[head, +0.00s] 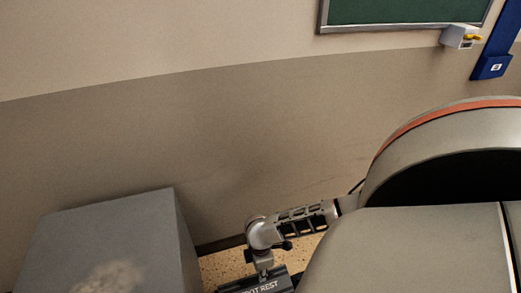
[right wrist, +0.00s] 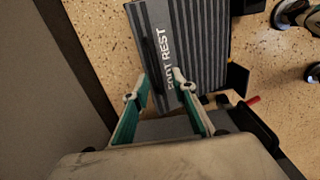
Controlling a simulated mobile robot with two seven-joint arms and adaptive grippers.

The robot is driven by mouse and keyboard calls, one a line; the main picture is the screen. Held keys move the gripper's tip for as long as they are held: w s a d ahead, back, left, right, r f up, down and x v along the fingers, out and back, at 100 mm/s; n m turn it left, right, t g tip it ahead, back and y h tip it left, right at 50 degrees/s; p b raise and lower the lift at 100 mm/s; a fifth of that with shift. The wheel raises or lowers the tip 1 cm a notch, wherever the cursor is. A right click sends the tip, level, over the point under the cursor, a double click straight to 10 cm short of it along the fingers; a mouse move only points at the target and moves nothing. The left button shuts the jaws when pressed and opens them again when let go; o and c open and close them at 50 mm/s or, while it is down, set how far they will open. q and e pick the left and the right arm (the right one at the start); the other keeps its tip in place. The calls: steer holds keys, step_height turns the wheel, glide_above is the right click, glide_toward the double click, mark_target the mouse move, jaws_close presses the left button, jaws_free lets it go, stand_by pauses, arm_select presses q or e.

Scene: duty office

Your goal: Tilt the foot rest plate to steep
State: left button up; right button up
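The foot rest plate (right wrist: 190,45) is a dark grey ribbed panel with "FOOT REST" lettering, seen from above in the right wrist view. In the head view only a small part of it (head: 268,286) shows at the bottom edge. My right gripper (right wrist: 162,79) is open, with its two green-sided fingers apart at the plate's lettered end. The fingertips overlap the plate in the picture; I cannot tell whether they touch it. In the head view my right arm reaches down to the plate, and its fingers are hard to make out. My left gripper is in neither view.
A grey box-like cabinet (head: 110,240) stands at the left near the wall (head: 230,130). A small red-tipped part (right wrist: 252,100) sticks out beside the foot rest. Speckled floor (right wrist: 110,35) is bare left of the plate. Dark-and-metal parts (right wrist: 300,15) lie at the upper right.

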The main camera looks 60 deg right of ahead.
step_height(320, 180, up, 6)
steer(key=shift+s+f, duration=0.1)
steer(key=shift+f, duration=0.05)
stand_by(0.6)
